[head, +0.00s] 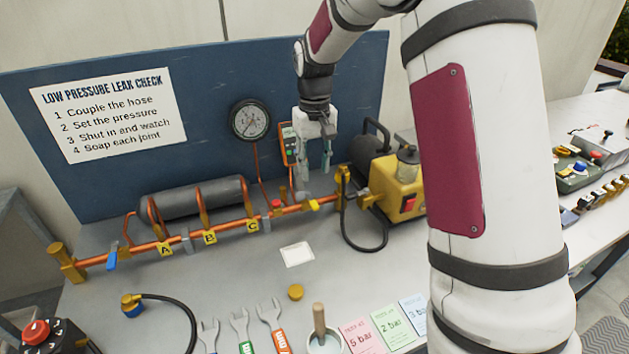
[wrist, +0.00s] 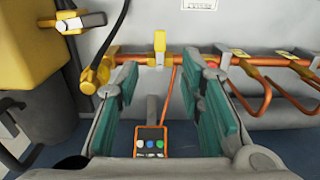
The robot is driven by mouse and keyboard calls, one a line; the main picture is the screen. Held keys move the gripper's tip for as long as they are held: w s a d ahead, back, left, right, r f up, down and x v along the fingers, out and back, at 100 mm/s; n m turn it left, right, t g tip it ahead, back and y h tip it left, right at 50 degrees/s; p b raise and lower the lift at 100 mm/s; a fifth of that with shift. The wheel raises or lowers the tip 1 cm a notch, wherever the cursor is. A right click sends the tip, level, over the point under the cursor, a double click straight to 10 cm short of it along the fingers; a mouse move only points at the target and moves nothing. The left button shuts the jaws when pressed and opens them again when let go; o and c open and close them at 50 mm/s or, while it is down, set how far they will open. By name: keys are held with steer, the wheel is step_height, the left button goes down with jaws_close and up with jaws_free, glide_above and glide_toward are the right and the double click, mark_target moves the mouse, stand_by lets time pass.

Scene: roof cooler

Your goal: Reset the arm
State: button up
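My gripper (head: 313,157) points down in front of the blue back panel, beside the orange handheld meter (head: 288,144). In the wrist view my gripper (wrist: 165,95) has its two teal-padded fingers wide apart. Nothing is held between them. Beyond the gap a copper pipe (wrist: 188,54) with a yellow valve lever (wrist: 161,56) crosses the view. The meter (wrist: 151,141) shows low between the fingers. In the head view the yellow lever (head: 313,204) lies below the gripper.
A yellow pump (head: 393,190) with a black hose stands just right of the gripper. A round gauge (head: 250,120) is on the panel. Wrenches (head: 270,318), a pot with a wooden handle (head: 319,325) and coloured cards (head: 364,337) lie at the front. The bench around a white card (head: 297,254) is mostly clear.

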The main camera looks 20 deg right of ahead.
steer(key=shift+r, duration=0.85)
